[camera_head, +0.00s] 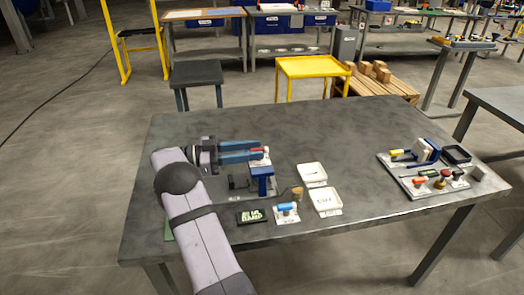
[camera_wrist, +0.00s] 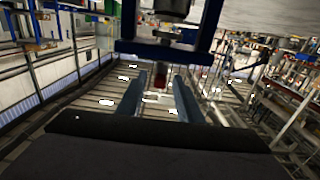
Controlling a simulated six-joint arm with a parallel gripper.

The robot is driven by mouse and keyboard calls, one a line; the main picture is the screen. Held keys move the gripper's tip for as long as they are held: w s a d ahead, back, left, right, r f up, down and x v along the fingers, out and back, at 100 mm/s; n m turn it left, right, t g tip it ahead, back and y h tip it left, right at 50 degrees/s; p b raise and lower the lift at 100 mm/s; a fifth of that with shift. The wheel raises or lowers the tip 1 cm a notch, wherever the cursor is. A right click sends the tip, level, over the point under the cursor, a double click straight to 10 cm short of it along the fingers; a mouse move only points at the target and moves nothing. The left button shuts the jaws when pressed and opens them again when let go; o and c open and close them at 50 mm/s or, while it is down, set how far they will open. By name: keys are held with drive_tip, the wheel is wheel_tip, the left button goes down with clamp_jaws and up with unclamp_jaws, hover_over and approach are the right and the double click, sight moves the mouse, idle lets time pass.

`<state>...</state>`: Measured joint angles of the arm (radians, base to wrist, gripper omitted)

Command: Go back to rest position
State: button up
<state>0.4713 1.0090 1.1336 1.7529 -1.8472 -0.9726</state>
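My gripper (camera_head: 258,149) is level above the left part of the dark table, its two blue fingers pointing right. A small press with a blue body (camera_head: 262,180) stands just below the fingers in the head view. In the wrist view a dark blue frame (camera_wrist: 160,50) crosses ahead of the fingers; its contact with them cannot be told.
Two white trays (camera_head: 312,174) (camera_head: 325,199), a cork-coloured piece (camera_head: 297,193), a blue-topped item (camera_head: 287,209) and a black label (camera_head: 251,216) lie near the press. A board of parts (camera_head: 422,185) sits at the right. The table's back middle (camera_head: 330,125) is clear.

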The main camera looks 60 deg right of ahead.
drive_tip(key=shift+w+a, duration=0.35)
drive_tip(key=shift+w, duration=0.05)
